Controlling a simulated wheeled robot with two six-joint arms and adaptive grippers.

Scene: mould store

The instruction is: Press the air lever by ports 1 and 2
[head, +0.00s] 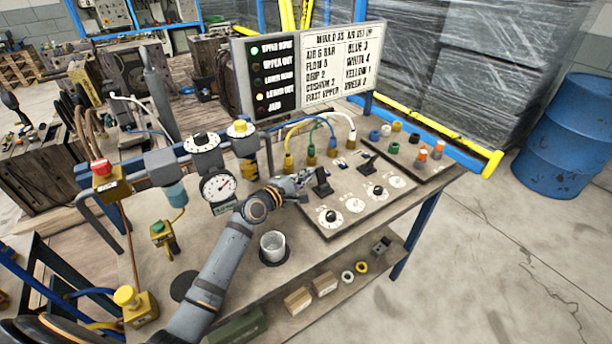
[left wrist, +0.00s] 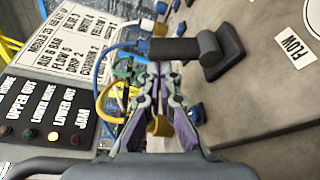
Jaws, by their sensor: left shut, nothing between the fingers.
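A black lever (head: 322,184) stands on the grey panel, in front of the ports with the yellow and green hoses. My left gripper (head: 304,182) is shut and empty, just left of this lever. In the left wrist view the lever (left wrist: 205,50) lies just beyond my closed fingertips (left wrist: 162,72), its handle end close to them; I cannot tell whether they touch. A second black lever (head: 368,163) stands farther right. Port numbers are not readable. My right gripper is not in view.
A sign board (head: 310,68) behind the bench shows green and yellow lamps lit. Dials (head: 331,217) sit in front of the levers. A pressure gauge (head: 218,187) and a metal cup (head: 273,246) are near my left arm. Coloured caps (head: 394,147) lie on the right.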

